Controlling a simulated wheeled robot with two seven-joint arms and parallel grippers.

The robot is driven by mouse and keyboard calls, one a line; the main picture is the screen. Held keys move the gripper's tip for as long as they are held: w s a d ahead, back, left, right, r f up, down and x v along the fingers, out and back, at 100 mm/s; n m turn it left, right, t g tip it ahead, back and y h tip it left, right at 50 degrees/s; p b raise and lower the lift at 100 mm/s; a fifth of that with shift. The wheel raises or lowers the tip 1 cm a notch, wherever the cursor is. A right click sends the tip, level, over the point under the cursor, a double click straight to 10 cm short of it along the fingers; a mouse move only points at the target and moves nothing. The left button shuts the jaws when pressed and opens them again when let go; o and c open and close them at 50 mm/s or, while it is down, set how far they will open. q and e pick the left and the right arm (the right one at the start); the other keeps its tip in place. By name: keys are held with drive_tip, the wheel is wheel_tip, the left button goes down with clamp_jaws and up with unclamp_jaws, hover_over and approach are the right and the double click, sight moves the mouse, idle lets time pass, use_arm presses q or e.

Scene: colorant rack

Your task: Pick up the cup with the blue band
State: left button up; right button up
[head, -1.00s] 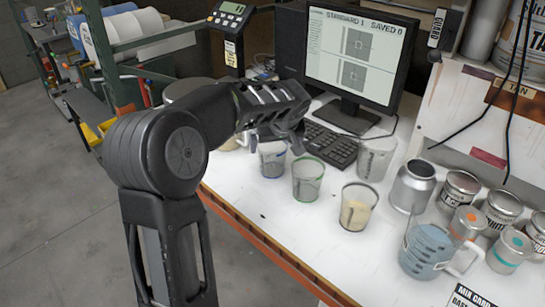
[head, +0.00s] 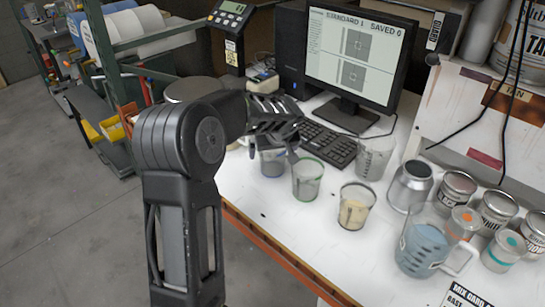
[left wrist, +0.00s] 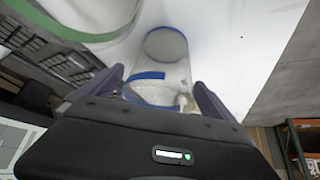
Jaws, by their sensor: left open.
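The clear cup with the blue band (head: 273,165) stands on the white bench, partly hidden under my left gripper (head: 272,150). My left gripper is open and points down at the cup. In the left wrist view, the blue-banded cup (left wrist: 172,68) lies between the two open fingers of my left gripper (left wrist: 157,84). I cannot tell whether the fingers touch it. My right gripper is in neither view.
A green-banded cup (head: 307,180) stands close to the right of it. A cup with cream contents (head: 355,207), a clear cup (head: 374,158), a jug of blue liquid (head: 425,250) and several cans stand further right. A keyboard (head: 328,143) and monitor (head: 355,60) are behind.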

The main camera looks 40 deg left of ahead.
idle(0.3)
use_arm(q)
drive_tip(key=c, duration=1.2)
drive_tip(key=shift+c, duration=0.2)
wheel_tip(320, 180, up, 10)
drive_tip(key=b, duration=0.1)
drive_tip(key=shift+b, duration=0.35)
